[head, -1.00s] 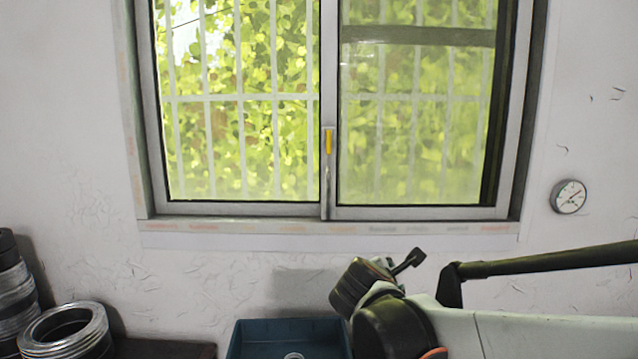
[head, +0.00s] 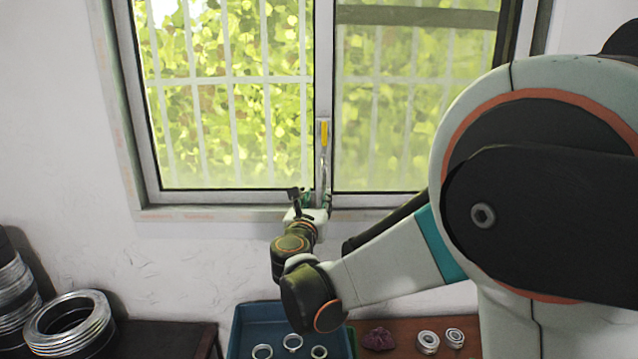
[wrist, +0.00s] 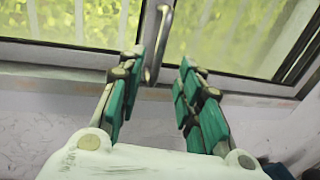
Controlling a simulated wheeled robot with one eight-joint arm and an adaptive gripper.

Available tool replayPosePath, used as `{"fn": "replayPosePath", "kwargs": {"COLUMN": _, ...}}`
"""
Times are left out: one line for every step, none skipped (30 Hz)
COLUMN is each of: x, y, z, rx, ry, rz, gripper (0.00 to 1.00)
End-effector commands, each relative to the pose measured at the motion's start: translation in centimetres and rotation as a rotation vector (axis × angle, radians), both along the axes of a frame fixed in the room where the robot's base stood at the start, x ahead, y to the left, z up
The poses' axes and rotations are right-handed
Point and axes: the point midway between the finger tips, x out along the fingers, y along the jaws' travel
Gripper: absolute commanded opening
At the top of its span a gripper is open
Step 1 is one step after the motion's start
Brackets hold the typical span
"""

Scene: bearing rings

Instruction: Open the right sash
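The right sash (head: 323,105) stands right of the window's centre post, with foliage behind its glass. On its left stile is a yellow-topped latch (head: 324,134) above a slim metal handle (head: 323,170). My gripper (head: 312,194) is at the bottom of the window, just below the handle in the head view. In the wrist view, my gripper (wrist: 163,68) is open with its green-padded fingers spread. The metal handle (wrist: 158,45) shows between and beyond the fingertips, nearer the left finger. I cannot tell whether they touch it.
The left sash (head: 148,120) fills the left half of the frame, with bars outside. Below are a blue tray (head: 240,335) holding several rings, stacked large rings (head: 70,322) at left, and a purple cloth (head: 378,339) and small bearings (head: 428,341) on a brown surface.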

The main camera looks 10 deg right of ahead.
Motion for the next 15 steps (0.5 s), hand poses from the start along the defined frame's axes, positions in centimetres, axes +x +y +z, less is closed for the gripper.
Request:
{"fn": "replayPosePath", "kwargs": {"x": 1.0, "y": -0.5, "z": -0.1, "rx": 0.001, "ry": 0.0, "rz": -0.002, "gripper": 0.33}}
{"fn": "replayPosePath", "kwargs": {"x": 1.5, "y": -0.7, "z": -0.1, "rx": 0.001, "ry": 0.0, "rz": -0.002, "gripper": 0.33}}
{"fn": "replayPosePath", "kwargs": {"x": 2.2, "y": -1.1, "z": -0.1, "rx": 0.001, "ry": 0.0, "rz": -0.003, "gripper": 0.33}}
{"fn": "replayPosePath", "kwargs": {"x": 2.8, "y": -1.3, "z": -0.1, "rx": 0.001, "ry": 0.001, "rz": -0.004, "gripper": 0.33}}
{"fn": "replayPosePath", "kwargs": {"x": 3.3, "y": -1.5, "z": -0.1, "rx": 0.002, "ry": 0.0, "rz": -0.003, "gripper": 0.33}}
{"fn": "replayPosePath", "kwargs": {"x": 4.1, "y": -1.8, "z": 0.0, "rx": 0.002, "ry": 0.0, "rz": -0.002, "gripper": 0.33}}
{"fn": "replayPosePath", "kwargs": {"x": 4.6, "y": -2.0, "z": -0.1, "rx": 0.002, "ry": 0.0, "rz": -0.003, "gripper": 0.33}}
{"fn": "replayPosePath", "kwargs": {"x": 5.2, "y": -2.3, "z": -0.1, "rx": 0.002, "ry": 0.0, "rz": -0.004, "gripper": 0.33}}
{"fn": "replayPosePath", "kwargs": {"x": 5.9, "y": -2.6, "z": 0.0, "rx": 0.002, "ry": 0.0, "rz": -0.003, "gripper": 0.33}}
{"fn": "replayPosePath", "kwargs": {"x": 6.4, "y": -2.7, "z": 0.0, "rx": 0.002, "ry": 0.0, "rz": -0.002, "gripper": 0.33}}
{"fn": "replayPosePath", "kwargs": {"x": 6.9, "y": -2.9, "z": 0.0, "rx": 0.002, "ry": 0.0, "rz": -0.002, "gripper": 0.33}}
{"fn": "replayPosePath", "kwargs": {"x": 7.4, "y": -3.2, "z": 0.0, "rx": 0.002, "ry": 0.0, "rz": -0.003, "gripper": 0.33}}
{"fn": "replayPosePath", "kwargs": {"x": 7.9, "y": -3.4, "z": 0.0, "rx": 0.003, "ry": 0.0, "rz": -0.003, "gripper": 0.33}}
{"fn": "replayPosePath", "kwargs": {"x": 8.3, "y": -3.6, "z": 0.0, "rx": 0.003, "ry": 0.0, "rz": -0.003, "gripper": 0.33}}
{"fn": "replayPosePath", "kwargs": {"x": 8.7, "y": -3.7, "z": 0.0, "rx": 0.003, "ry": 0.0, "rz": -0.002, "gripper": 0.33}}
